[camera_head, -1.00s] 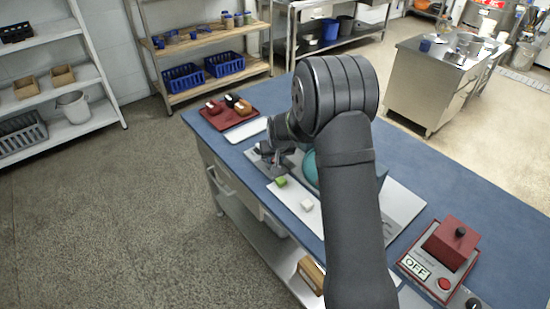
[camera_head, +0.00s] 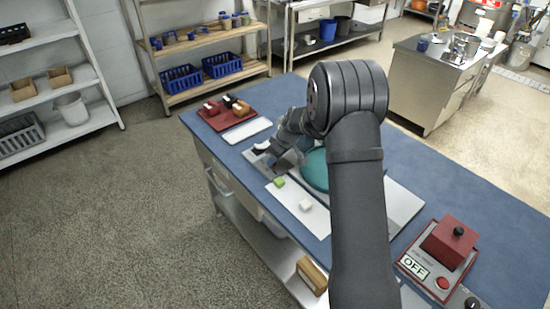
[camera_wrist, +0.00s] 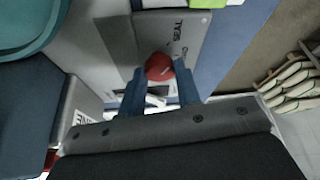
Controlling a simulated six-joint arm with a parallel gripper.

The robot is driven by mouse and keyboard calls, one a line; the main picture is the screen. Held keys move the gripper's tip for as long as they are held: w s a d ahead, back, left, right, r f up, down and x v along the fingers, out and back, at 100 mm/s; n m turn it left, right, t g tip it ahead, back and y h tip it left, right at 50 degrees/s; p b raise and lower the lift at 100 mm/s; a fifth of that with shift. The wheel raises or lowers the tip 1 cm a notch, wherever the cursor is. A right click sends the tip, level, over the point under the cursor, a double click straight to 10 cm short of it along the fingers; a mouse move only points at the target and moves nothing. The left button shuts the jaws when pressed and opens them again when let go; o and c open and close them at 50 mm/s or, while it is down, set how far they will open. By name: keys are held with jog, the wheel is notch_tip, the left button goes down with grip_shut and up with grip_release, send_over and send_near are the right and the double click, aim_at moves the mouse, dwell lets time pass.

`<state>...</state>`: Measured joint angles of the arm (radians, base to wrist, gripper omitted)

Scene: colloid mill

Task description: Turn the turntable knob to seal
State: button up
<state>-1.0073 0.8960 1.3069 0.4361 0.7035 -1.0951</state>
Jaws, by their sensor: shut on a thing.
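The red knob (camera_wrist: 158,67) sits on a grey panel (camera_wrist: 118,35) in the wrist view. The panel carries the word SEAL, seen upside down, beside the knob. My gripper (camera_wrist: 158,84) has its two blue fingers on either side of the knob, shut on it. In the head view my gripper (camera_head: 276,162) is low over the table's left side, and the knob is hidden behind it. A round teal piece (camera_head: 314,170) is just right of the gripper, partly hidden by my arm; it also shows in the wrist view (camera_wrist: 22,22).
A white board (camera_head: 313,220) with a green block (camera_head: 279,182) and a white block (camera_head: 305,205) lies near the front edge. A dark red tray (camera_head: 224,118) is at the far left. A red control box (camera_head: 448,243) marked OFF stands at the right.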

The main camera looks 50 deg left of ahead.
jog(key=shift+n, duration=0.3)
jog(key=o, duration=1)
jog(key=shift+r, duration=0.1)
jog(key=v, duration=1.7)
jog(key=shift+w+r, duration=0.1)
jog(key=shift+w, duration=0.15)
jog(key=x, duration=1.7)
jog(key=shift+s+f, duration=0.2)
jog(key=shift+r, duration=0.1)
